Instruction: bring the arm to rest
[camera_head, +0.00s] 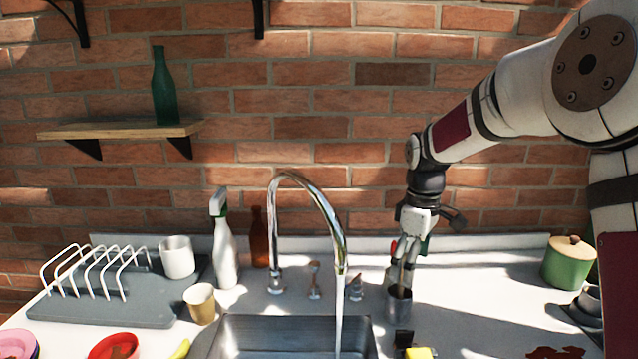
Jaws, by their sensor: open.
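My arm comes in from the upper right and bends down at the wrist. My gripper (403,268) points down, just above a grey metal cup (399,308) that stands on the counter right of the faucet. The fingers are apart. A thin brownish piece shows between the fingers and the cup, and red and green bits show beside the fingers. I cannot tell whether the fingers touch any of these.
The chrome faucet (308,182) arches over the sink (240,322), left of my gripper. A spray bottle (224,245) and dish rack (95,270) stand further left. A green pot (567,265) stands at right. Counter between cup and pot is mostly clear.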

